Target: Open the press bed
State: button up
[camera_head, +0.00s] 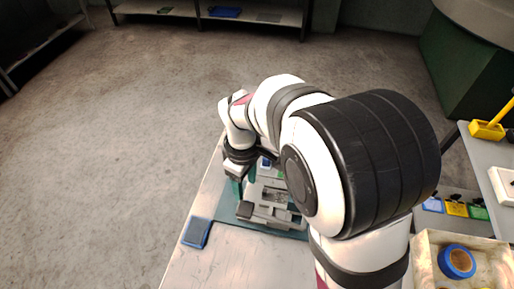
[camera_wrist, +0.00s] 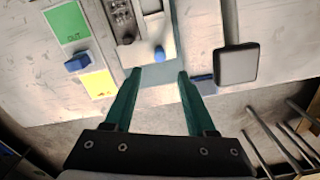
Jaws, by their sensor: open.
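The press (camera_head: 268,205), a grey machine on a teal mat, stands on the bench, partly hidden behind my arm. In the wrist view its pale bed plate (camera_wrist: 160,22) shows at the top centre, with a blue knob (camera_wrist: 159,53) near its front edge. My gripper (camera_wrist: 158,76) is open, its two teal fingers spread and empty. The knob lies just beyond the fingertips, in line with the gap between them; I cannot tell the height between them. In the head view my gripper (camera_head: 242,182) is at the press's left side.
A dark-edged square pad on a bar (camera_wrist: 237,65) is right of the fingers. A green card (camera_wrist: 68,25), yellow card (camera_wrist: 98,83) and blue block (camera_wrist: 78,62) lie left. A blue pad (camera_head: 196,232) lies near the bench edge. A box (camera_head: 424,262) holds a blue roll (camera_head: 457,262).

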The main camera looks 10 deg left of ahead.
aim_at(267, 202)
notch_tip(267, 202, down, 9)
jog(key=shift+f, duration=0.15)
jog(key=shift+c, duration=0.3)
grip_shut()
dwell(1.2)
